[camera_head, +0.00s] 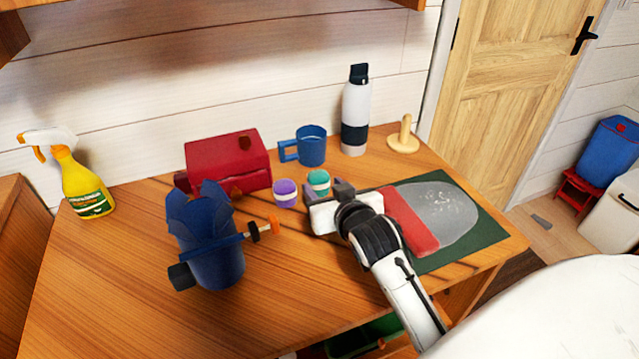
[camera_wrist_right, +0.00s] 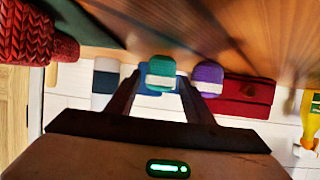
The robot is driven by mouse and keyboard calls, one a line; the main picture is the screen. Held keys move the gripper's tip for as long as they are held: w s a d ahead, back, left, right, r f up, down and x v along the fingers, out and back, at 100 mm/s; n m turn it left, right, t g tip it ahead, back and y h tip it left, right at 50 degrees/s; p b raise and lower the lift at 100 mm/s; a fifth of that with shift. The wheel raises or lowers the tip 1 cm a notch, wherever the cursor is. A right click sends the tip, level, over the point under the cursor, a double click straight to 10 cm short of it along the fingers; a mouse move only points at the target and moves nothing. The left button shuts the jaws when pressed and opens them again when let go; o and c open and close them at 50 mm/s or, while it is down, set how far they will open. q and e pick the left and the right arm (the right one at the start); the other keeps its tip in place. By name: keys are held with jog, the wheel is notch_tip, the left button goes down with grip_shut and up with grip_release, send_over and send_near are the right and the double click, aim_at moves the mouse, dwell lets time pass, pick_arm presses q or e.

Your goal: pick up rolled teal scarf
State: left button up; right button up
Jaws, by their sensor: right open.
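The rolled teal scarf (camera_head: 319,182) is a small teal roll with a white band, standing on the wooden desk. A similar purple roll (camera_head: 285,192) with a white band stands to its left. My right gripper (camera_head: 326,192) is open just in front of the teal roll and partly covers its lower part in the head view. In the right wrist view the teal roll (camera_wrist_right: 161,73) appears between the two fingers of my right gripper (camera_wrist_right: 160,86). I cannot tell whether they touch it. The purple roll (camera_wrist_right: 208,77) is just outside the right-hand finger. My left gripper is not in view.
Behind stand a red box (camera_head: 228,160), a blue mug (camera_head: 311,146), a white bottle (camera_head: 354,115) and a wooden peg stand (camera_head: 404,137). A blue holder (camera_head: 210,255) is left front. A grey-and-red knitted item (camera_head: 445,212) lies on a green mat (camera_head: 487,228). The front middle desk is clear.

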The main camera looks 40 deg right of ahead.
aim_at(322, 185)
jog(key=x, duration=0.4)
jog(key=shift+w, duration=0.25)
jog(key=shift+r, duration=0.1)
jog(key=shift+c, duration=0.5)
jog(key=c, duration=0.7)
jog(key=shift+r, duration=0.1)
